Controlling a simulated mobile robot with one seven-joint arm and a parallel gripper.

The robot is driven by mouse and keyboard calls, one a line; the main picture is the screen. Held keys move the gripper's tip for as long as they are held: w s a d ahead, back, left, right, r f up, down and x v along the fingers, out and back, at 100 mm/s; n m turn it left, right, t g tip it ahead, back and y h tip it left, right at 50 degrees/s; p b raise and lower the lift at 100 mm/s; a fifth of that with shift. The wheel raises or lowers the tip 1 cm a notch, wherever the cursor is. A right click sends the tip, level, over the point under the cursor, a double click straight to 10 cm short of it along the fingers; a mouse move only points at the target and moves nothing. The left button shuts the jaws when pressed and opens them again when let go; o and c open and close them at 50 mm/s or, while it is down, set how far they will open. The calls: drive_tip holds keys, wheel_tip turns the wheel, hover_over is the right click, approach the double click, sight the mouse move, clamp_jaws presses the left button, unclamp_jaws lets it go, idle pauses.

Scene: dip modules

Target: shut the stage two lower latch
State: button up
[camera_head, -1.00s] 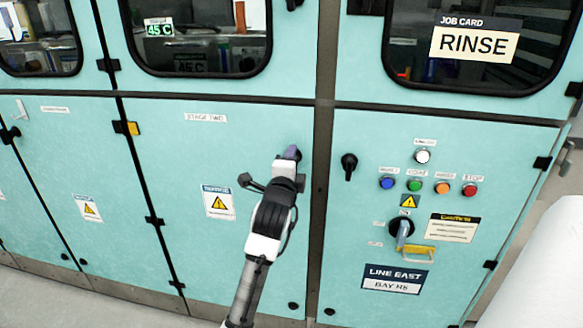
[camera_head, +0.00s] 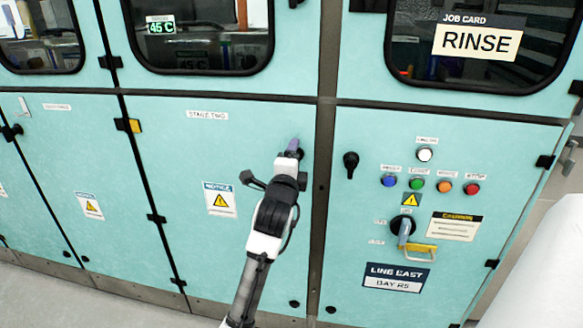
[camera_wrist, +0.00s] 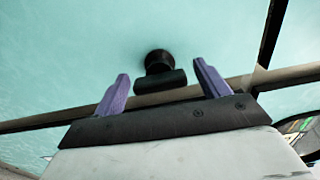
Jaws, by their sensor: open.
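The stage two lower panel (camera_head: 165,180) is teal and looks flush with its frame. Its label (camera_head: 207,115) reads "STAGE TWO". The lower latch (camera_wrist: 160,62) is a black round base with a short black bar, in the upper middle of the wrist view. The bar lies nearly crosswise in that picture. In the head view my gripper hides the latch. My gripper (camera_head: 293,146) is at the panel's upper right edge. In the wrist view my gripper (camera_wrist: 163,82) has its purple fingers wide apart, one on each side of the latch, with nothing held. I cannot tell whether they touch it.
A grey post (camera_head: 322,190) separates the panels. A white surface (camera_head: 545,265) stands at the lower right.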

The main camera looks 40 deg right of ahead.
drive_tip(key=b+v, duration=0.2)
drive_tip(key=v, duration=1.1)
drive_tip(key=shift+s+a, duration=0.2)
drive_tip(key=shift+s, duration=0.05)
